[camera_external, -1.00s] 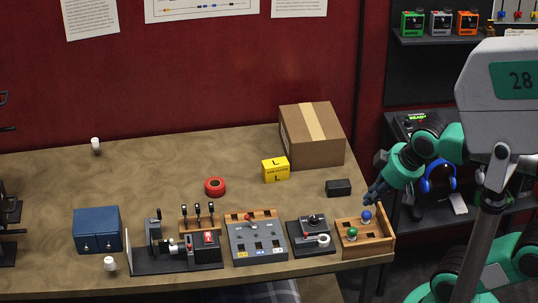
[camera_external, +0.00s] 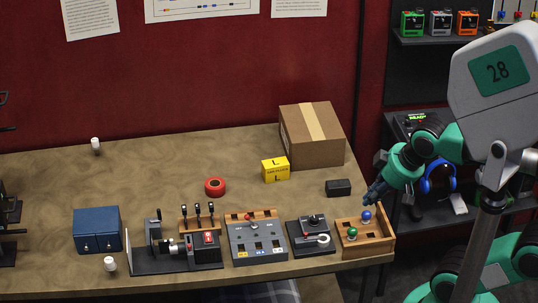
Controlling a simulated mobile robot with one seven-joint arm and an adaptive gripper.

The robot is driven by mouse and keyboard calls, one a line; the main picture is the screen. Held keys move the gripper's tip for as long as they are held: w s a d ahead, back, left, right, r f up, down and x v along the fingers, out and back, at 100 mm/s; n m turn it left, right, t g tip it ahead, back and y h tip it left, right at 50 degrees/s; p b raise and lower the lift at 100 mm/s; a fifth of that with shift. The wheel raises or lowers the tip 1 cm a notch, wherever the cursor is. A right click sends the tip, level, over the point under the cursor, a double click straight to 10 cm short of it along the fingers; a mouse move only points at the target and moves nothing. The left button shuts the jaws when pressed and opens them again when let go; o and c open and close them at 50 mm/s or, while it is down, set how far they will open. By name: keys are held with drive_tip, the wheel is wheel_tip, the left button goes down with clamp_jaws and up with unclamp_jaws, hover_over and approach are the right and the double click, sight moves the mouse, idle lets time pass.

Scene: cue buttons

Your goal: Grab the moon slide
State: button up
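My gripper (camera_external: 374,194) hangs at the right end of the table, just above and behind the wooden tray (camera_external: 383,249). Its fingers are dark and too small to tell whether they are open or shut. A blue ball knob (camera_external: 366,216) and a green ball knob (camera_external: 352,233) stand in the tray, the blue one just below my fingertips. I cannot make out a moon mark on anything. The grey panel (camera_external: 244,243) with small dark slots and a red knob stands left of the tray, too small to read.
A black lever box (camera_external: 312,240) stands between panel and tray. A small black block (camera_external: 338,188), yellow box (camera_external: 275,169), red round button (camera_external: 215,187) and cardboard box (camera_external: 318,150) lie behind. A blue drawer box (camera_external: 97,231) is at left. The table's back left is mostly clear.

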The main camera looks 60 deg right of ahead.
drive_tip(key=o, duration=0.3)
drive_tip(key=w+r+n+g+p, duration=0.2)
drive_tip(key=w+r+n+p, duration=0.4)
drive_tip(key=w, duration=0.9)
drive_tip(key=w+a+r+n+g+p, duration=0.1)
drive_tip(key=w+r+n+g+p, duration=0.15)
drive_tip(key=w+n, duration=1.2)
drive_tip(key=w+a+f+n+p, duration=0.1)
drive_tip(key=w+f+p, duration=0.1)
drive_tip(key=w+f, duration=0.35)
drive_tip(key=w+f+n+g+p, duration=0.1)
drive_tip(key=w+f+n, duration=0.1)
drive_tip(key=w, duration=0.7)
drive_tip(key=w+a+f+n+p, duration=0.1)
drive_tip(key=w+f+p, duration=0.1)
drive_tip(key=w+f, duration=0.35)
drive_tip(key=w+f+n+p, duration=0.1)
drive_tip(key=w+f+n, duration=0.1)
drive_tip(key=w+f, duration=0.1)
drive_tip(key=w+f+n+g+p, duration=0.1)
drive_tip(key=w+f+n, duration=0.2)
drive_tip(key=f, duration=0.3)
drive_tip(key=w+a+f+n+h+p, duration=0.1)
drive_tip(key=w+f+n, duration=0.1)
drive_tip(key=w+f, duration=0.2)
drive_tip(key=shift+w+f+n+g, duration=0.15)
drive_tip(key=shift+f+n+g, duration=0.2)
drive_tip(key=shift+f, duration=0.15)
